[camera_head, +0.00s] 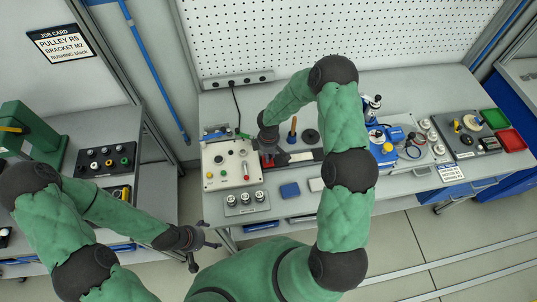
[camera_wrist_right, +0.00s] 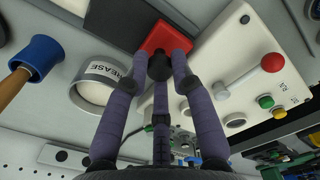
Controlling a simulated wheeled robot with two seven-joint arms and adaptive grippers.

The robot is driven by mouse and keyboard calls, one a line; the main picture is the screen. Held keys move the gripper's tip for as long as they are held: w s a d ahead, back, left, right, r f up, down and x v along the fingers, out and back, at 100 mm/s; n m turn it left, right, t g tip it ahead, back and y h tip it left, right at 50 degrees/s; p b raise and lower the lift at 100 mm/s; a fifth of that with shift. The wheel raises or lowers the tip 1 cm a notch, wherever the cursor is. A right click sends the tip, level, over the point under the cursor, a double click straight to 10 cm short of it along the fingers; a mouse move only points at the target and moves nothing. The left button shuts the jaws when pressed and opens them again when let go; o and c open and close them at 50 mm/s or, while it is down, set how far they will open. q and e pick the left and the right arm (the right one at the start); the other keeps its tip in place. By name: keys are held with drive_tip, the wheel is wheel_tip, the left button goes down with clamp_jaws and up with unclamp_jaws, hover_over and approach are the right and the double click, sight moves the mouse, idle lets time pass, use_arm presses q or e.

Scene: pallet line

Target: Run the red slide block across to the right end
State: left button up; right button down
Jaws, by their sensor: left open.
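The red slide block (camera_head: 267,161) sits at the left end of a dark rail (camera_head: 305,156) on the bench, partly hidden by my right gripper (camera_head: 268,150). In the right wrist view the red block (camera_wrist_right: 167,36) lies between the tips of my right gripper (camera_wrist_right: 161,52), with a black knob (camera_wrist_right: 160,66) in front of it. The fingers are close around the knob and block; I cannot tell whether they grip. My left gripper (camera_head: 207,243) is open and empty, low in front of the bench, away from the block.
A white control box (camera_head: 229,165) with a red lever stands left of the rail. A grease tin (camera_wrist_right: 100,85) and a wooden-handled tool (camera_head: 292,131) stand behind the rail. A blue box (camera_head: 290,190) lies in front. A blue device (camera_head: 382,150) stands farther right.

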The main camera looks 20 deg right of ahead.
drive_tip(key=shift+d, duration=0.1)
drive_tip(key=s+d, duration=0.2)
drive_tip(key=d, duration=0.5)
drive_tip(key=s+d+p, duration=0.1)
drive_tip(key=d, duration=0.6)
drive_tip(key=s+d, duration=0.2)
drive_tip(key=d, duration=0.5)
drive_tip(key=shift+s+d, duration=0.2)
drive_tip(key=shift+s, duration=0.1)
drive_tip(key=shift+d, duration=0.15)
drive_tip(key=c, duration=1.2)
unclamp_jaws()
drive_tip(key=shift+d, duration=0.1)
drive_tip(key=shift+o, duration=0.8)
drive_tip(key=shift+s+d, duration=0.1)
